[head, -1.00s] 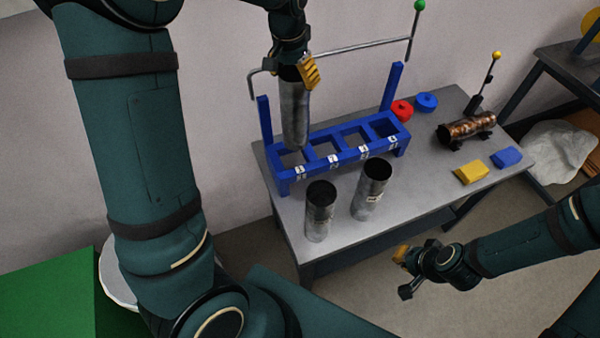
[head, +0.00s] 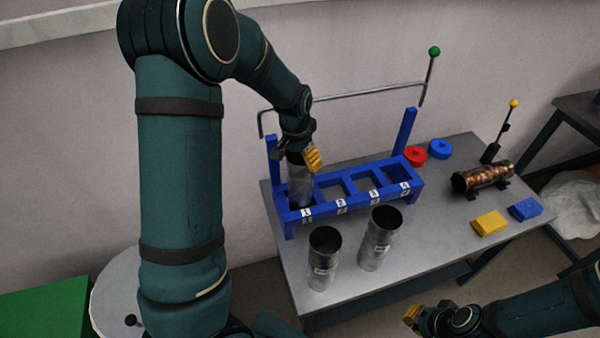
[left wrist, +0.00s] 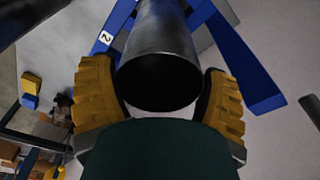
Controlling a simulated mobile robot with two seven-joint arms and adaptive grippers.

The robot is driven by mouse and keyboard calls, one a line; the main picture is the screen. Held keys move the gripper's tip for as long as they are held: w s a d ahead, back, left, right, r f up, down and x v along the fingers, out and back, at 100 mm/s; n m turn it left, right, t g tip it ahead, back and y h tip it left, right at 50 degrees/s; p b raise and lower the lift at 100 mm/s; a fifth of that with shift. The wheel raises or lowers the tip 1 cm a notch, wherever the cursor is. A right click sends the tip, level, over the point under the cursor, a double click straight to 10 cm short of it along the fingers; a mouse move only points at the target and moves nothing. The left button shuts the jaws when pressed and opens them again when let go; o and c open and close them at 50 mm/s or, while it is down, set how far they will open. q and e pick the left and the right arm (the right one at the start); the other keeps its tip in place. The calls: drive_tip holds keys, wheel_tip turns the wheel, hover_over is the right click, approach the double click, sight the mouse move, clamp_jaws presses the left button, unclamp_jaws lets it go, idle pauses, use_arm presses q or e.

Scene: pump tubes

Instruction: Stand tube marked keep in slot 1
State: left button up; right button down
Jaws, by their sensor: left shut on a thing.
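A metal tube (head: 300,186) is held upright by my left gripper (head: 300,150), its lower part inside slot 1 of the blue rack (head: 343,203). Whether its bottom touches the rack is hidden. In the left wrist view the tube (left wrist: 160,50) shows its dark open end between the yellow finger pads of my left gripper (left wrist: 160,95). No marking is visible on it. My right gripper (head: 428,318) is partly cut off at the bottom edge.
The other rack slots look empty. A metal bar (head: 370,92) with a green knob is behind the rack. Red (head: 415,156) and blue (head: 441,149) rings, a copper cylinder (head: 482,177), and yellow (head: 490,223) and blue (head: 525,208) blocks lie on the grey table (head: 420,260).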

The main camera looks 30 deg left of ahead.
use_arm(q)
drive_tip(key=shift+w+f+b, duration=0.1)
drive_tip(key=shift+f+b, duration=0.2)
drive_tip(key=shift+f, duration=2.25)
drive_tip(key=o, duration=1.1)
drive_tip(key=shift+o, duration=0.2)
drive_tip(key=shift+r, duration=0.1)
drive_tip(key=r, duration=0.4)
drive_tip(key=s+r+p, duration=0.1)
drive_tip(key=r, duration=0.6)
drive_tip(key=shift+s+a+r+p, duration=0.1)
drive_tip(key=shift+s+r+p, duration=0.2)
drive_tip(key=shift+r+p, duration=0.1)
